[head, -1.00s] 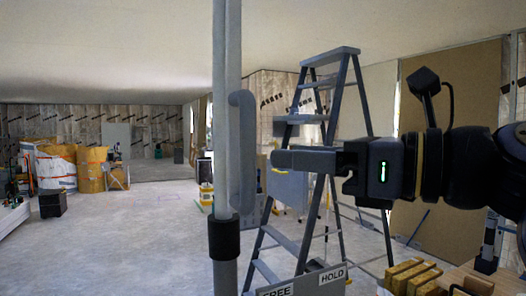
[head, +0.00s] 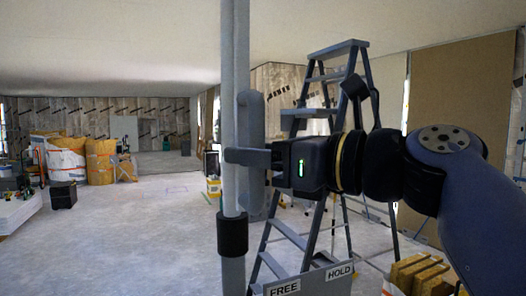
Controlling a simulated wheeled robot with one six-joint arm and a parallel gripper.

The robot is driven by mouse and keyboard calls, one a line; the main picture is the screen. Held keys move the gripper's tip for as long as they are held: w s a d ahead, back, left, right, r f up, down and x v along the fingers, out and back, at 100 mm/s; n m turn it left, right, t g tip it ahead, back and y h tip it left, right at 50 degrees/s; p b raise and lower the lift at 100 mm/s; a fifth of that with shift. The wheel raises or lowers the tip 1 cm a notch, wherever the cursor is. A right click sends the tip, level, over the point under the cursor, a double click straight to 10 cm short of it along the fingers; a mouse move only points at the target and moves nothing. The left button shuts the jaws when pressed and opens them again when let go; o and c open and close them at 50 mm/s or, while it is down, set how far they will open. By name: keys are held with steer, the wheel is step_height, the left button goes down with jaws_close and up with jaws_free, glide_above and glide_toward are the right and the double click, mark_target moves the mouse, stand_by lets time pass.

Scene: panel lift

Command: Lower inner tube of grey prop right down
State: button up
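The grey prop's pale inner tube (head: 234,60) stands upright from near the ceiling down into a black collar (head: 232,234). The darker outer tube (head: 233,275) continues below the collar. A long grey rounded handle (head: 251,110) runs along the right side of the inner tube. My gripper (head: 245,157) comes in from the right at the handle's mid-height. Its visible finger crosses in front of the handle and reaches the tube's edge. The other finger is hidden, so I cannot tell whether it grips.
A plate with FREE (head: 284,289) and HOLD (head: 340,272) labels shows at the bottom. A grey stepladder (head: 337,50) stands behind my gripper. Yellow blocks (head: 415,272) lie at lower right. Sacks (head: 66,160) stand far left.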

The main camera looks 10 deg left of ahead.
jaws_close()
stand_by(0.4)
